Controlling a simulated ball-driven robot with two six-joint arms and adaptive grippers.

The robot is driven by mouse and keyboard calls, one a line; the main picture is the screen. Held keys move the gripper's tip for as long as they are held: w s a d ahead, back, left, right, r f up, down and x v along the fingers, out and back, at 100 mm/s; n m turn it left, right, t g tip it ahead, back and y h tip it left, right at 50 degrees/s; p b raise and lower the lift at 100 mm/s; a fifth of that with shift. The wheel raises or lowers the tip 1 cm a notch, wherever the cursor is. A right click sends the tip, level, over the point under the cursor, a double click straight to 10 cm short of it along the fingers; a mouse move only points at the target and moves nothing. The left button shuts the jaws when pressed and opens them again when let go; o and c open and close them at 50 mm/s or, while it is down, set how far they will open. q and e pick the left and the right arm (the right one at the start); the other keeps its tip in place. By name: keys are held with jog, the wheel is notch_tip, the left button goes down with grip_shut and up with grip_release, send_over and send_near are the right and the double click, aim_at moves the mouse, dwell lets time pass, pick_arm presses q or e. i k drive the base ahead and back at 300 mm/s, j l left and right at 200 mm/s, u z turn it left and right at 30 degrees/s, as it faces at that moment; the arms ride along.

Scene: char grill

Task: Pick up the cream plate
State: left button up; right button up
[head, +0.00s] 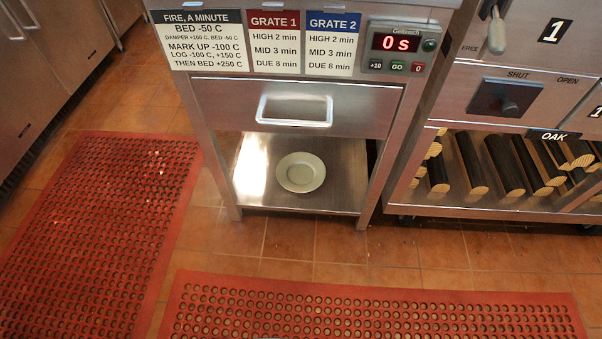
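The cream plate (301,172) lies flat and empty on the low metal shelf (300,201) of a steel stand. The shelf sits under a closed drawer (297,107) with a white bar handle. The plate is near the middle of the shelf, with bare metal around it. Neither of my grippers shows in the head view.
A timer (397,44) reading 0s and instruction signs (202,41) are above the drawer. A grill cabinet (520,85) with a rack of oak logs (507,165) stands at the right. Red perforated mats (375,312) cover parts of the tiled floor.

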aim_at(300, 172)
jog(key=i+j, duration=0.95)
jog(key=j, duration=0.15)
jog(key=z, duration=0.05)
